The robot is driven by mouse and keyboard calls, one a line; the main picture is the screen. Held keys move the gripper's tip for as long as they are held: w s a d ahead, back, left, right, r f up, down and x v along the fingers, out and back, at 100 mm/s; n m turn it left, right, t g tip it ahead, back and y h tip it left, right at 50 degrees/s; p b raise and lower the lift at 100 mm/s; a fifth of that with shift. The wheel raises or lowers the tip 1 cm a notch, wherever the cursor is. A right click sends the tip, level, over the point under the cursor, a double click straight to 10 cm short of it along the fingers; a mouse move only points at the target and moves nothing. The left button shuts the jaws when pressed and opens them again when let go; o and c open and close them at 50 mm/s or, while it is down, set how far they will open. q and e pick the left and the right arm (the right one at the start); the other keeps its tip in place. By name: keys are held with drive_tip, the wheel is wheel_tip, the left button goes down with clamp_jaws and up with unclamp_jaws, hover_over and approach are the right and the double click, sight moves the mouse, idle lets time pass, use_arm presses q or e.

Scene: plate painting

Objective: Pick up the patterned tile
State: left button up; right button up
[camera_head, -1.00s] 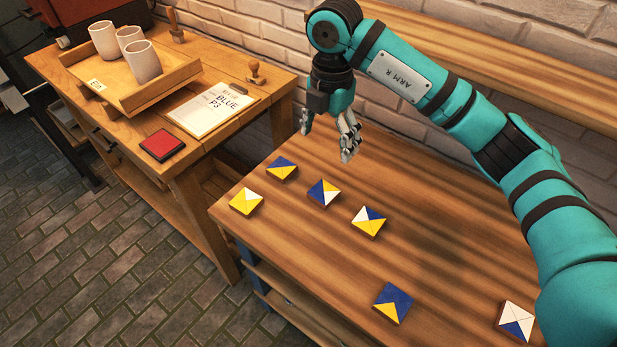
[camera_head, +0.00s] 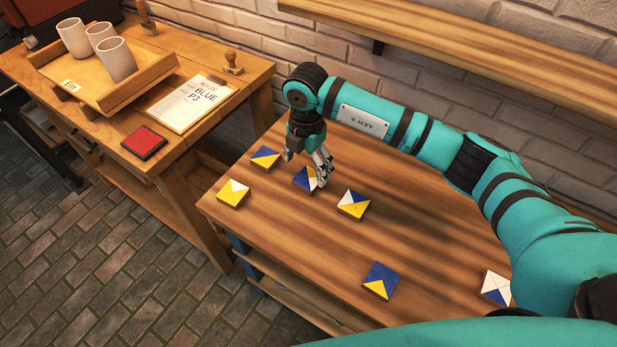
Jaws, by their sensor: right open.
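Several patterned tiles lie flat and apart on the wooden table. A blue, yellow and white tile (camera_head: 302,181) lies under my right gripper (camera_head: 305,172) and is partly hidden by it. My right gripper is open and empty, its fingers above or around that tile; I cannot tell if they touch it. Close by are a blue and yellow tile (camera_head: 265,157), a yellow and white tile (camera_head: 233,193) and a white, blue and yellow tile (camera_head: 353,204). Nearer the front are a blue and yellow tile (camera_head: 381,281) and a white and blue tile (camera_head: 496,287). My left gripper is not in view.
A second bench at the left holds a wooden tray (camera_head: 147,82) with three cups (camera_head: 117,60), a paper sheet (camera_head: 190,101), a red pad (camera_head: 144,142) and a stamp (camera_head: 232,62). A wall shelf (camera_head: 450,52) runs behind my right arm.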

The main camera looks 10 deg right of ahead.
sight(308, 178)
drive_tip(key=f, duration=0.2)
drive_tip(key=f+p, duration=0.1)
drive_tip(key=f, duration=0.1)
drive_tip(key=shift+d+f, duration=0.2)
drive_tip(key=shift+f, duration=0.05)
drive_tip(key=shift+c, duration=0.2)
drive_tip(key=c, duration=1.3)
drive_tip(key=shift+r, duration=0.1)
